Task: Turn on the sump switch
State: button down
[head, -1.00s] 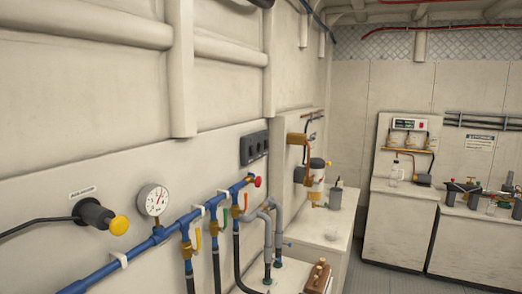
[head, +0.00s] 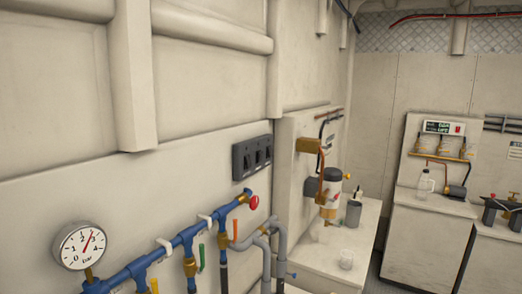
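A dark grey switch panel (head: 252,157) with three black switches side by side is fixed to the left wall, above the blue pipe. I cannot read any label on it, so I cannot tell which switch is the sump one, or how each is set. A white panel (head: 443,128) with a small display and a red element is on the far unit; its lettering is too small to read. My gripper is not in view.
A blue pipe manifold (head: 140,268) with valves, a red knob (head: 254,202) and a pressure gauge (head: 80,246) juts from the left wall below the switches. A filter unit (head: 329,193) hangs beyond. A counter (head: 320,255) carries a cup (head: 346,258) and a grey container (head: 353,213).

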aim_at(260, 154)
jog(key=i+l+u, duration=0.1)
jog(key=i+l, duration=0.2)
jog(key=i+l+u, duration=0.1)
jog(key=i+l, duration=0.5)
jog(key=i+l+u, duration=0.15)
jog(key=l, duration=0.3)
jog(key=i+l+u, duration=0.1)
jog(key=i+l, duration=0.25)
jog(key=i+l+u, duration=0.1)
jog(key=i+l, duration=0.15)
jog(key=l, duration=0.2)
jog(key=i+l+u, duration=0.1)
jog(key=i+l, duration=0.15)
jog(key=l, duration=0.15)
jog(key=i+l+u, duration=0.1)
jog(key=l, duration=0.35)
jog(key=i, duration=0.1)
